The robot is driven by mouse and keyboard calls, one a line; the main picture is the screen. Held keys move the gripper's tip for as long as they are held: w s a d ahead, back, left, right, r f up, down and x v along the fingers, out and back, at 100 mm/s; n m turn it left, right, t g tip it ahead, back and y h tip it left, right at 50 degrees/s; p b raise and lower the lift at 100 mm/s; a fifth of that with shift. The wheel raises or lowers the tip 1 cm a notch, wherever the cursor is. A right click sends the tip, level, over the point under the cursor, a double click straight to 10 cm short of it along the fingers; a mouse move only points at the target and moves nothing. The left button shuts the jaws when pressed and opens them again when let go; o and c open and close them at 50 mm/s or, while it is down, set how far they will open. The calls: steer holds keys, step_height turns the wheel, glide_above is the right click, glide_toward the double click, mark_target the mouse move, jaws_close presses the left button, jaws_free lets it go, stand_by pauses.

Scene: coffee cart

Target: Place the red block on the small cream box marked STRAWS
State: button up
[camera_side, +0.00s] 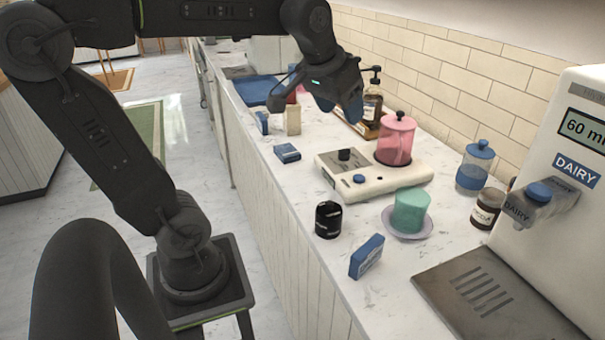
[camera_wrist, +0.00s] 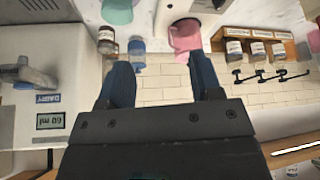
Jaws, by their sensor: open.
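A small cream box (camera_side: 293,121) stands upright on the counter in the side view, left of my gripper; I cannot read its marking. A small dark red patch (camera_side: 291,98) shows just above and behind it, partly covered by my arm. It may be the red block, but I cannot tell whether it rests on the box or stands behind it. My gripper (camera_side: 350,112) is raised over the counter near the back wall. In the wrist view its two blue fingers (camera_wrist: 162,78) are spread apart with nothing between them. The cream box is not clear in the wrist view.
A pink press (camera_side: 396,140) stands on a white scale (camera_side: 376,174) right of my gripper. Blue boxes (camera_side: 287,153), a black canister (camera_side: 328,219) and a green cup (camera_side: 409,211) are on the counter. The dairy machine (camera_side: 560,180) is at right. Jars stand along the wall.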

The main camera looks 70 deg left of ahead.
steer(key=s+d+f+m+h, duration=0.1)
steer(key=s+d+f+m, duration=0.2)
steer(key=s+d+f, duration=0.4)
steer(key=s+d, duration=0.1)
steer(key=s, duration=0.2)
steer(key=shift+s+m+h, duration=0.25)
steer(key=shift+m+h, duration=0.05)
steer(key=shift+d+f, duration=0.1)
stand_by(0.4)
